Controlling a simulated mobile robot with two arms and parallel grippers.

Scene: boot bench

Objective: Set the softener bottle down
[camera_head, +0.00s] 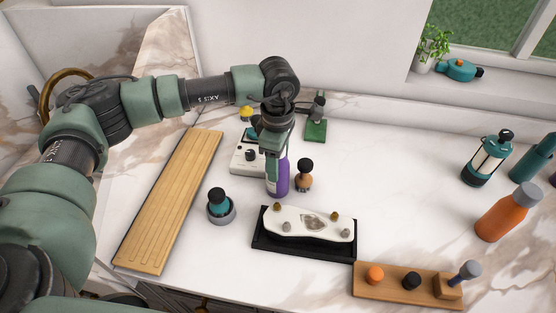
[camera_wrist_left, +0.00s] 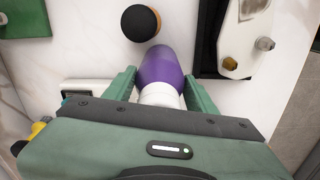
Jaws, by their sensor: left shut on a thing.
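The softener bottle is purple with a white top. In the head view the purple bottle (camera_head: 278,178) stands upright below my left gripper (camera_head: 275,150), among the items on the white marble counter (camera_head: 330,190). In the left wrist view the bottle (camera_wrist_left: 165,68) lies between the two green fingers of my left gripper (camera_wrist_left: 162,90), which is shut on it near the white part. Whether the bottle's base touches the counter I cannot tell. My right gripper is in neither view.
A dark-topped wooden brush (camera_head: 304,178) stands close right of the bottle. A black tray (camera_head: 300,248) with a white plate lies in front. A white device (camera_head: 245,157) is behind.

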